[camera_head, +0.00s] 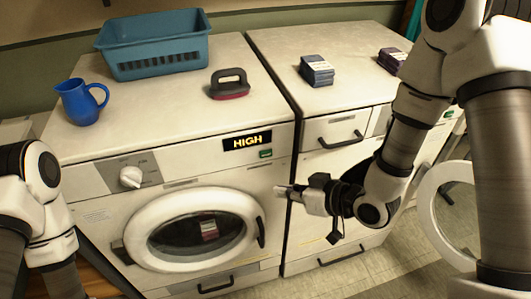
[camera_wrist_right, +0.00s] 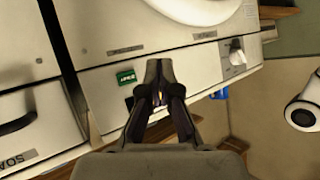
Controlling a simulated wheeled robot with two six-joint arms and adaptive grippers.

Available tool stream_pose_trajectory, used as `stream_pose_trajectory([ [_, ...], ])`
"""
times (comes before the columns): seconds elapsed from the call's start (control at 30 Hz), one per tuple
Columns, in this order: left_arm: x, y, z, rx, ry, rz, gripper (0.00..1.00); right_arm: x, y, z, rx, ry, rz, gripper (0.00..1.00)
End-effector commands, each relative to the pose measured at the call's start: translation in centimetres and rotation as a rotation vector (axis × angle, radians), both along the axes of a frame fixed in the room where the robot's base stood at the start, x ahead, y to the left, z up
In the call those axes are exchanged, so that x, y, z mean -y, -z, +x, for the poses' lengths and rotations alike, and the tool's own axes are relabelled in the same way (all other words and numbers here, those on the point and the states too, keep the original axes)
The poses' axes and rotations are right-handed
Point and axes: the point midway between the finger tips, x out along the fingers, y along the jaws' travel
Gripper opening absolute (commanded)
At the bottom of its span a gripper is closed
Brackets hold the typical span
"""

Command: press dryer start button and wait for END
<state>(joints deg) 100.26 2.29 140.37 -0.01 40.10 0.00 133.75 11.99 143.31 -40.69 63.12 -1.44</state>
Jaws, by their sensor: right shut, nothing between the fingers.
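The white machine (camera_head: 90,205) at the left has a closed round door (camera_head: 195,228). A lit display (camera_head: 247,141) reads HIGH. The green start button (camera_head: 265,153) sits just below the display; it also shows in the right wrist view (camera_wrist_right: 126,77), left of the fingertips. A white knob (camera_head: 131,177) is on the left of the panel and in the right wrist view (camera_wrist_right: 237,50). My right gripper (camera_head: 279,190) is shut and empty, lower right of the button and apart from it in the picture. Part of my left arm shows at the left; its gripper is out of view.
On top are a blue jug (camera_head: 82,102), a teal basket (camera_head: 155,45), a dark-handled red-based object (camera_head: 230,84) and small dark stacks (camera_head: 317,70). A second machine with a handled drawer (camera_head: 340,139) stands right. A white ring-shaped door (camera_head: 432,213) stands open at the far right.

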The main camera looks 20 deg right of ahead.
Motion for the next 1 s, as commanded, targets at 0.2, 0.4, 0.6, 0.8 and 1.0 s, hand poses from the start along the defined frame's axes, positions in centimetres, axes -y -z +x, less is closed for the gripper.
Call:
stream_pose_trajectory([
  [0.2, 0.0, -0.4, 0.0, 0.0, 0.0, 0.0, 0.75, 0.0, -0.1, 1.3, 0.001, -0.001, -0.001, 0.0],
  [0.4, 0.0, -1.0, 0.0, 0.0, 0.0, 0.0, 0.75, -0.1, -0.1, 4.1, 0.002, -0.001, -0.003, 0.0],
  [0.6, 0.0, -1.6, 0.0, 0.0, 0.0, 0.0, 0.75, -0.2, -0.1, 7.0, 0.0, -0.001, -0.002, 0.0],
  [0.8, 0.0, -1.9, 0.0, 0.0, 0.0, 0.0, 0.75, -0.3, 0.0, 8.6, 0.0, 0.0, 0.0, 0.0],
  [1.0, 0.0, -1.8, 0.0, 0.0, 0.0, 0.0, 0.75, -0.3, 0.1, 8.8, -0.001, 0.0, -0.001, 0.0],
])
